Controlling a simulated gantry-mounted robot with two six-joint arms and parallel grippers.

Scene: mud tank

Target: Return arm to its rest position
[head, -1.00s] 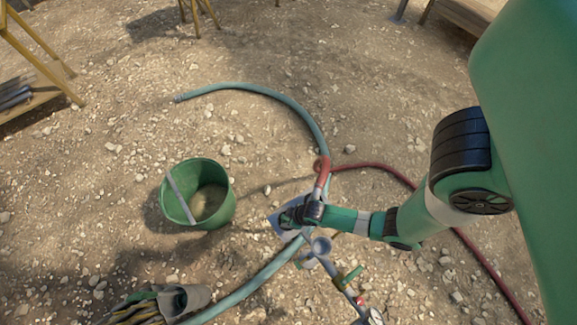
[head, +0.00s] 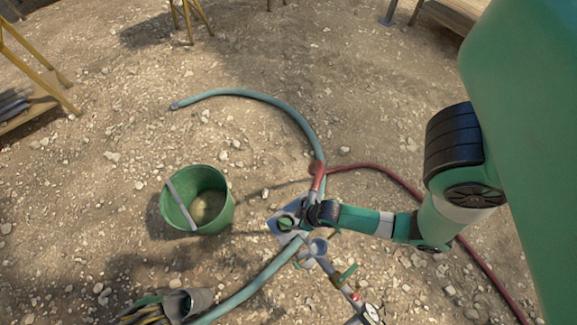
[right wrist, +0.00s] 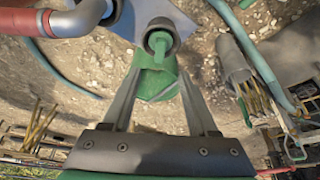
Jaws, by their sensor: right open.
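My right arm comes in from the right of the head view, and its gripper (head: 310,215) is low over a pipe fitting with a grey-blue plate (head: 279,228). In the right wrist view the two fingers of the gripper (right wrist: 160,68) are spread apart. A green valve part with a dark grey collar (right wrist: 160,40) shows beyond and between the fingertips; I cannot tell if they touch it. A green round part (head: 286,222) shows just left of the gripper in the head view. My left gripper is not in view.
A green bucket (head: 226,212) stands left of the fitting. A blue-green hose (head: 262,97) and a red hose (head: 385,171) join near the fitting. A pipe with a gauge (head: 371,313) runs to the lower right. Bare stony ground lies around the upper middle.

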